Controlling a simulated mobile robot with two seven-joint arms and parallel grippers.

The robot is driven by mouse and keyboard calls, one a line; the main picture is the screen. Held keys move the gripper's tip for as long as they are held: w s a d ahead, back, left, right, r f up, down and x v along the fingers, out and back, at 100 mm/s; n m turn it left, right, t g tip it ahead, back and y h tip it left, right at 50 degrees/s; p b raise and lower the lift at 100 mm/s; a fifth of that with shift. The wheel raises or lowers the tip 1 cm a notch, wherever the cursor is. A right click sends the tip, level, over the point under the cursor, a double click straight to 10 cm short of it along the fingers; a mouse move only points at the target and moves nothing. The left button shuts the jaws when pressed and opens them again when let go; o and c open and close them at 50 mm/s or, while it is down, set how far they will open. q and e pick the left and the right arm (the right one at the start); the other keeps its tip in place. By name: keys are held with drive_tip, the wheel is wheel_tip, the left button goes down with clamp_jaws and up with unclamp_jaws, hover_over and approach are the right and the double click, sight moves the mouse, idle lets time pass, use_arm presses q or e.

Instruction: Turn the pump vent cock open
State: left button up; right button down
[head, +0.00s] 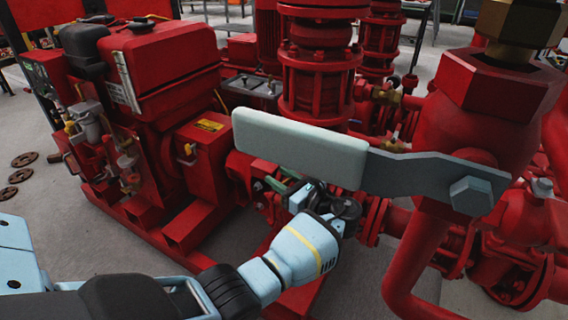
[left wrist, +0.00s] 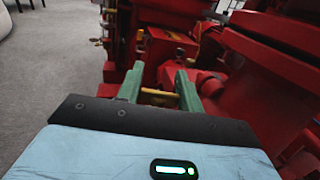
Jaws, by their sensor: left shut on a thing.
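My left gripper (head: 280,186) reaches in from the lower left to the red pump casing, below the tall red flanged column. Its green fingers also show in the left wrist view (left wrist: 159,86), set apart with a small brass-yellow bar, seemingly the vent cock (left wrist: 160,97), between them. The gripper is shut on it. In the head view the cock is hidden behind the fingers and the gripper body, so I cannot tell its handle angle there. My right gripper is not in view.
A large pale lever (head: 300,148) on a red valve body (head: 470,120) juts across the foreground, just above my left gripper. A red engine (head: 160,65) stands at left. Red pipes and flanges crowd the right. Grey floor (head: 50,215) is open at the left.

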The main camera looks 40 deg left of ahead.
use_arm(q)
drive_tip(key=shift+s+f+n+g+h+b, duration=0.1)
drive_tip(key=shift+s+n+g+h+b, duration=0.1)
drive_tip(key=shift+n+g+b, duration=0.65)
drive_tip(key=shift+s+f+n+g+h+b, duration=0.15)
drive_tip(key=shift+n+g, duration=0.4)
drive_tip(key=shift+g, duration=0.8)
drive_tip(key=shift+s+a+r, duration=0.1)
drive_tip(key=o, duration=1)
drive_tip(key=shift+r, duration=0.1)
